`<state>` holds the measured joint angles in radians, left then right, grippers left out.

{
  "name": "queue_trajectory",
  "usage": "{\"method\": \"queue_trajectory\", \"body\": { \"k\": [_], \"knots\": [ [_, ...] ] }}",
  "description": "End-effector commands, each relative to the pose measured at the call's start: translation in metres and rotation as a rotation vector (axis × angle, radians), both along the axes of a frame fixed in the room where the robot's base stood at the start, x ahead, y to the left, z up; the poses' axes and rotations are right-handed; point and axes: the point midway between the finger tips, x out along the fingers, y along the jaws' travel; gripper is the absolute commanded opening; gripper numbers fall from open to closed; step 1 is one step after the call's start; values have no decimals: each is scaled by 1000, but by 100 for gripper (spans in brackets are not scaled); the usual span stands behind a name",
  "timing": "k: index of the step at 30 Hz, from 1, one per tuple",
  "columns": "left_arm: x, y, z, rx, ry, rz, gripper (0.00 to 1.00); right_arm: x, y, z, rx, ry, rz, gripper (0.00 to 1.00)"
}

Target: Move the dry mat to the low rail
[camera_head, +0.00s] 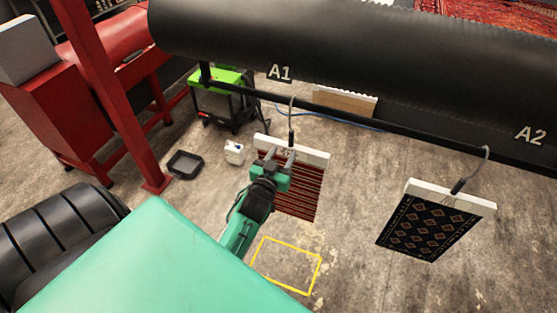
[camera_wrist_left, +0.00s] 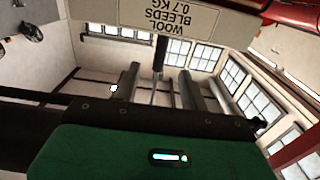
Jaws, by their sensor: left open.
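A red striped mat (camera_head: 300,190) hangs under A1 from a white bar (camera_head: 310,155) on a hook with a dark grip (camera_head: 291,136). A dark blue patterned mat (camera_head: 425,228) hangs under A2 from a similar white bar (camera_head: 450,196). I cannot tell which mat is dry. My left gripper (camera_head: 281,155) is open at the striped mat's white bar and hides part of it. In the left wrist view, its fingers (camera_wrist_left: 160,88) stand apart below a pale label (camera_wrist_left: 175,22) reading "WOOL BLEEDS 0.7 KG", upside down. My right gripper is not in view.
A black rail (camera_head: 400,130) runs under a big black roller (camera_head: 330,55); whether it is the low rail is unclear. A yellow outline (camera_head: 264,239) marks clear floor. A green machine (camera_head: 222,100), white jug (camera_head: 234,152), black tray (camera_head: 185,165) and red post (camera_head: 115,95) stand left.

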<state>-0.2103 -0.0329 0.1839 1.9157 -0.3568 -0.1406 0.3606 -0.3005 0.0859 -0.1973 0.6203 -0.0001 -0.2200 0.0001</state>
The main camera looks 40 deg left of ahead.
Motion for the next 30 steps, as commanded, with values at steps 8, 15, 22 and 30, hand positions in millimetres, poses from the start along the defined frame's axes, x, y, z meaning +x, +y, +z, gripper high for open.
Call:
{"method": "queue_trajectory", "body": {
  "k": [8, 15, 22, 30],
  "knots": [
    [22, 5, -1, 1, -1, -1, 44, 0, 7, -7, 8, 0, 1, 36],
    [41, 10, 0, 1, -1, 0, 44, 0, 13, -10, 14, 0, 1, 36],
    [59, 14, 0, 1, 0, 0, 44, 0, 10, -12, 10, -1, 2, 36],
    [75, 18, 0, 0, 0, 0, 44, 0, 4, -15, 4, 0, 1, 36]
  ]
}}
